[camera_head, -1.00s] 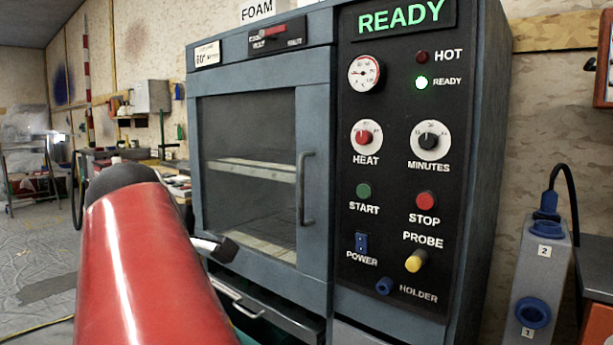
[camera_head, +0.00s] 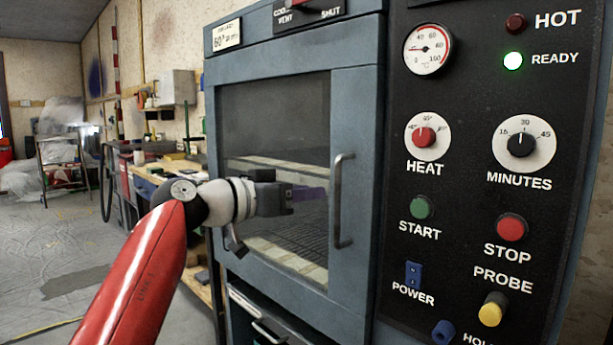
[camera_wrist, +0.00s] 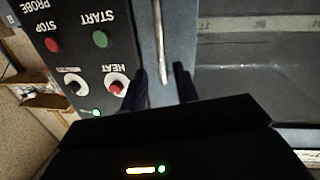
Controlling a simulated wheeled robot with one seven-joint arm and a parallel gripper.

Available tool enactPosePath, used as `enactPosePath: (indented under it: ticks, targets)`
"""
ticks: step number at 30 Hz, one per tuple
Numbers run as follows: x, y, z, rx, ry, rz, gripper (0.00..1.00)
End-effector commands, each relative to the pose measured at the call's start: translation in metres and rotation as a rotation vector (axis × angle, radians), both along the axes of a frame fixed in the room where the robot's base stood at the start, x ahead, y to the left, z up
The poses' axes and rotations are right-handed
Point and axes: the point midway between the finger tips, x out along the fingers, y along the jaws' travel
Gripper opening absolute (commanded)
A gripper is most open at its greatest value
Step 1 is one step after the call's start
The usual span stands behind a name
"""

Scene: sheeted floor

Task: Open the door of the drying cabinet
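The drying cabinet's door (camera_head: 272,262) is shut, a blue-grey frame around a dark window with shelves behind it. Its upright bar handle (camera_head: 339,202) is on the door's right side. My gripper (camera_head: 322,194) is in front of the door, level with the handle and just left of it in the head view. In the wrist view, my gripper (camera_wrist: 161,76) is open, its two dark fingers apart. The handle (camera_wrist: 160,45) runs up between their tips there, with a gap to the right finger. Contact with the left finger cannot be told.
The control panel (camera_head: 468,200) with knobs and buttons is right of the door. A drawer handle (camera_head: 268,330) is below it. A workbench (camera_head: 150,185) stands to the left behind my arm. Open floor (camera_head: 50,235) lies at the far left.

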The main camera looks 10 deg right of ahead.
Motion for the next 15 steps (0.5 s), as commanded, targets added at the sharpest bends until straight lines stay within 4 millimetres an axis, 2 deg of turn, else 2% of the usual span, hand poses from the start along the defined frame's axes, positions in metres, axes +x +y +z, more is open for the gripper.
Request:
enactPosePath:
  ticks: [4, 8, 15]
  targets:
    - [-0.003, -0.009, 0.007, -0.001, -0.132, -0.062, 0.3]
    - [0.001, -0.02, 0.008, 0.004, -0.152, -0.069, 0.3]
    - [0.017, -0.055, 0.009, 0.004, -0.149, -0.066, 0.3]
